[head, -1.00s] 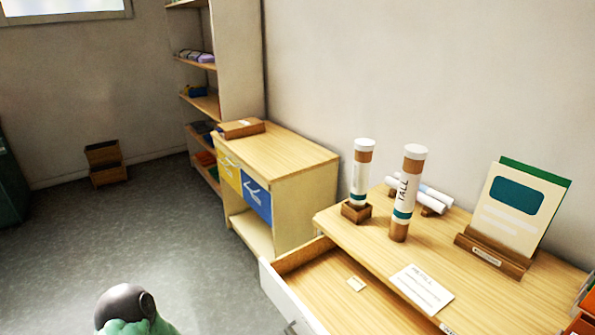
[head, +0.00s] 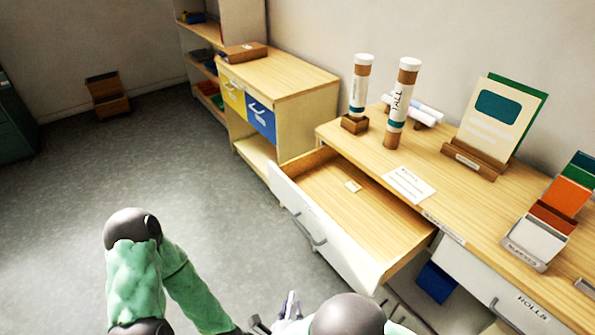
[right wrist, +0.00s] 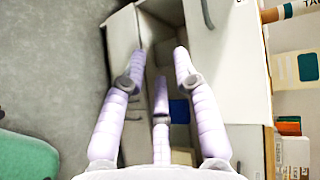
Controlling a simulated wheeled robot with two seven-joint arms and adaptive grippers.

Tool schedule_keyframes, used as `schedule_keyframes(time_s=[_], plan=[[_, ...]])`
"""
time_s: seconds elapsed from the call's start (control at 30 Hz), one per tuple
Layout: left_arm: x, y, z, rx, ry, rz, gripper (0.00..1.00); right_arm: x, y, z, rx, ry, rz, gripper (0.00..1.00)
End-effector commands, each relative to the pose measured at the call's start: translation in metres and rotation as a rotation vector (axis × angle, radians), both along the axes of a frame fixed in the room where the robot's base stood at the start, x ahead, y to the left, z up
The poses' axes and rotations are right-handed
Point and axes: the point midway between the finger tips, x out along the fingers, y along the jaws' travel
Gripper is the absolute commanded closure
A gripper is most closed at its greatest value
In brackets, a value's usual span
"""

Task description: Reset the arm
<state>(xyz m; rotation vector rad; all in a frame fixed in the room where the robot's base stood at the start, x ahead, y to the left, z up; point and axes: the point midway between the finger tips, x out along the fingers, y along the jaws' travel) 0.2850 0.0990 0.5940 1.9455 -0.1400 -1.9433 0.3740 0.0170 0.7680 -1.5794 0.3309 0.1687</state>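My right gripper (head: 289,308) is at the bottom of the head view, in front of the open drawer and mostly cut off by the frame edge. Its lavender fingers fill the middle of the right wrist view (right wrist: 161,62). They are spread apart with nothing between them. My left arm shows green at the lower left of the head view, bent and with its far end running to the bottom edge. The fingers of the left gripper do not show.
Two upright tubes (head: 357,90) (head: 400,105), a sign (head: 492,122) and a card rack (head: 535,240) stand on the table. A side cabinet (head: 285,75) stands behind.

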Motion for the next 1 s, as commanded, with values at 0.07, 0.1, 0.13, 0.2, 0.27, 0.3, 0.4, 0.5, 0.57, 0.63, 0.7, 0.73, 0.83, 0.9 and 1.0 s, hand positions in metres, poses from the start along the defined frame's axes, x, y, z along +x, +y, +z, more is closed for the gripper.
schedule_keyframes(time_s=[0.07,0.1,0.13,0.2,0.27,0.3,0.4,0.5,0.57,0.63,0.7,0.73,0.83,0.9,1.0], plan=[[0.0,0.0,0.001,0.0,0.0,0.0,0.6,0.007,-0.003,-0.007,-0.039,0.053,0.02,0.7],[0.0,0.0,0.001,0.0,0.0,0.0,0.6,0.01,-0.004,-0.012,-0.061,0.083,0.034,0.7],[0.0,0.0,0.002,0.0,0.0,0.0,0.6,0.012,-0.004,-0.015,-0.078,0.105,0.048,0.7],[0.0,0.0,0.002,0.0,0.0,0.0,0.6,0.017,-0.008,-0.025,-0.124,0.167,0.082,0.7],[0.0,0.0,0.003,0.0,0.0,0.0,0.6,0.022,-0.011,-0.034,-0.169,0.229,0.124,0.7],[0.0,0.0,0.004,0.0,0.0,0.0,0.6,0.025,-0.014,-0.042,-0.201,0.276,0.156,0.7],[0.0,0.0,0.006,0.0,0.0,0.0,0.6,0.029,-0.025,-0.064,-0.286,0.41,0.264,0.7],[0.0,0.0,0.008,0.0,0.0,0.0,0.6,0.027,-0.038,-0.086,-0.36,0.533,0.395,0.7],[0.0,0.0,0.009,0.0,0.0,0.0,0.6,0.022,-0.046,-0.098,-0.399,0.601,0.482,0.7],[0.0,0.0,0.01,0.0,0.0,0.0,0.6,0.014,-0.056,-0.112,-0.435,0.672,0.59,0.7],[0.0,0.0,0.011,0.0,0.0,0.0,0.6,0.003,-0.067,-0.124,-0.466,0.733,0.704,0.7],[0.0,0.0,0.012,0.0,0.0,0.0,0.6,-0.003,-0.072,-0.129,-0.476,0.756,0.756,0.7],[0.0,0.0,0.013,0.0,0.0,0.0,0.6,-0.026,-0.086,-0.142,-0.503,0.817,0.932,0.7],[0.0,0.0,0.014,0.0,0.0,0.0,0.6,-0.042,-0.096,-0.148,-0.514,0.841,1.048,0.7],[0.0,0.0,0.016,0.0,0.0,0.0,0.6,-0.063,-0.106,-0.154,-0.522,0.853,1.188,0.7]])
